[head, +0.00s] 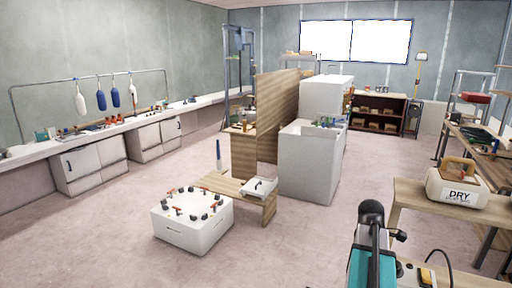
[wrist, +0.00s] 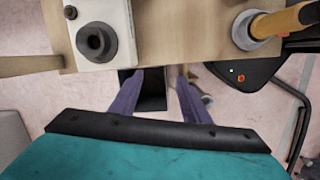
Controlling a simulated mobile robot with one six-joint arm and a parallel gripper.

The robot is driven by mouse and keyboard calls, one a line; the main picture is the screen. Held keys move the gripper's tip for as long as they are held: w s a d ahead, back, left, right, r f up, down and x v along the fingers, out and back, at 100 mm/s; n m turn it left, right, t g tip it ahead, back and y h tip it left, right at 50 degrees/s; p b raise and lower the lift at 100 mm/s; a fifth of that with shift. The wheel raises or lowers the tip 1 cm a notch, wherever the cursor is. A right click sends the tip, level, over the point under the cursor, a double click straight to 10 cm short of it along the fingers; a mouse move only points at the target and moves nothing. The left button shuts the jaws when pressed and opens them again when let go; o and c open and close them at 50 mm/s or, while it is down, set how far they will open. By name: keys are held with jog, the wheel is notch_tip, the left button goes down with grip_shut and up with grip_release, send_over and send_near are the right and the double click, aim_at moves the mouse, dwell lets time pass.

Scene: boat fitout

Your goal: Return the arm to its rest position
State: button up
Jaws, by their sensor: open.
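My gripper (wrist: 160,76) shows in the wrist view as two purple fingers in front of a black bar and a teal housing. The fingers are apart. A dark, box-like shape shows between and behind them, just past the edge of a wooden top; I cannot tell what it is, and no grip on it shows. In the head view my teal and black arm stands at the lower right, close to the wooden bench, and the fingers cannot be made out there.
A wooden bench (head: 408,194) at the right carries a cream container marked DRY (head: 460,196). In the wrist view a white block with a black round fitting (wrist: 97,40) and an orange-handled thing (wrist: 285,22) are close by. A white box (head: 190,234) stands on open floor.

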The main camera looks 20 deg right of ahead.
jog(key=w+a+f+m, duration=0.1)
jog(key=w+a+f, duration=0.35)
jog(key=a, duration=0.25)
jog(key=w+a+f+t, duration=0.1)
jog(key=w+a+f, duration=0.35)
jog(key=a, duration=0.25)
jog(key=w+a+f+m, duration=0.1)
jog(key=w+a+f, duration=0.2)
jog(key=w+a, duration=0.3)
jog(key=a+f+m+y, duration=0.15)
jog(key=a+f, duration=0.45)
jog(key=a, duration=0.7)
jog(key=a+f+m, duration=0.2)
jog(key=a+f, duration=0.4)
jog(key=a, duration=0.7)
jog(key=s+f+g+b, duration=0.5)
jog(key=s+f, duration=1.8)
jog(key=s, duration=0.3)
jog(key=shift+s+d+f, duration=0.15)
jog(key=shift+s+f, duration=0.05)
jog(key=shift+s, duration=0.2)
jog(key=shift+n, duration=0.25)
jog(key=shift+c, duration=0.5)
